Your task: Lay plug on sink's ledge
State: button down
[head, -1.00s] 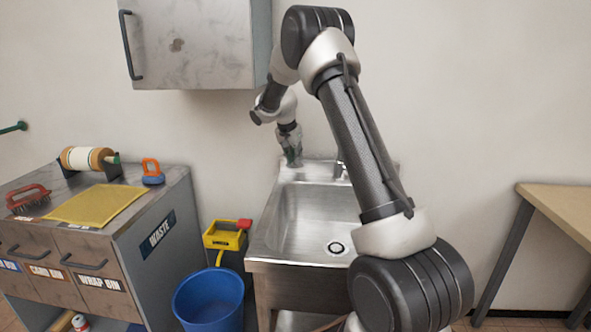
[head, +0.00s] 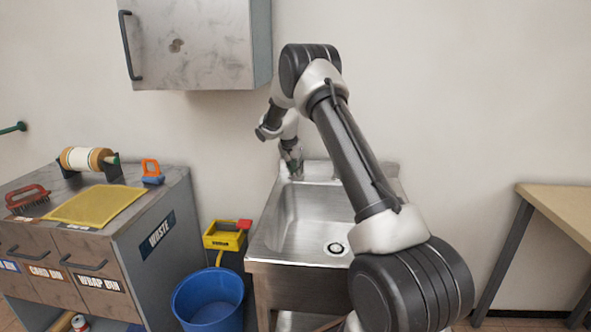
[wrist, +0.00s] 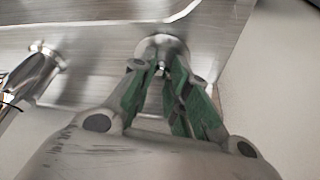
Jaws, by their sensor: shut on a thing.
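The plug (wrist: 160,45) is a small round metal disc with a knob on top. In the wrist view my gripper (wrist: 163,75), with green finger pads, is shut on the knob. In the head view my gripper (head: 294,170) points down at the back left corner of the steel sink (head: 262,240). The plug is over the sink's back ledge (head: 318,172); it also shows in the wrist view (wrist: 100,70). The plug looks close to the ledge, but I cannot tell whether it touches.
The tap (wrist: 35,78) stands on the ledge to the left in the wrist view. The basin is empty, with an open drain (head: 335,248). A blue bucket (head: 208,300), a yellow bin (head: 223,237) and a cabinet (head: 155,255) stand left. A wall cabinet (head: 190,45) hangs above.

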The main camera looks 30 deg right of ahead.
jog(key=shift+f, duration=0.15)
jog(key=c, duration=1.4)
grip_release()
jog(key=v, duration=0.8)
jog(key=shift+f, duration=0.1)
